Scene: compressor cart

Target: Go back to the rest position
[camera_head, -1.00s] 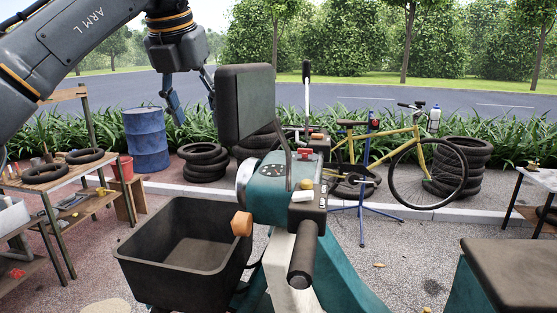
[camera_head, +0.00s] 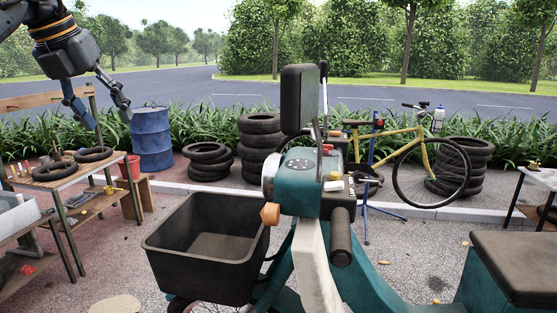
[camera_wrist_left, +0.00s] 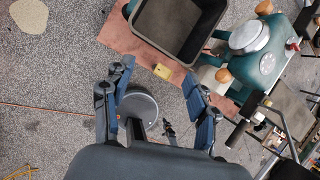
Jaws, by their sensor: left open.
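My left gripper (camera_head: 106,112) is at the upper left in the head view, raised above the workbench and pointing down. Its two blue fingers are apart with nothing between them. In the left wrist view the open fingers (camera_wrist_left: 160,90) show over the ground, with a round grey disc (camera_wrist_left: 138,106) visible behind them. The teal cart (camera_head: 300,187) stands in the middle, with a dark upright panel (camera_head: 297,100) and an empty black bin (camera_head: 205,262) on its left side. The gripper is clear of the cart. My right gripper is not in view.
A wooden workbench (camera_head: 75,178) with tires and tools stands at the left, a blue barrel (camera_head: 152,138) behind it. Tire stacks (camera_head: 259,145) and a yellow bicycle (camera_head: 425,160) line the back. Gravel lies open between.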

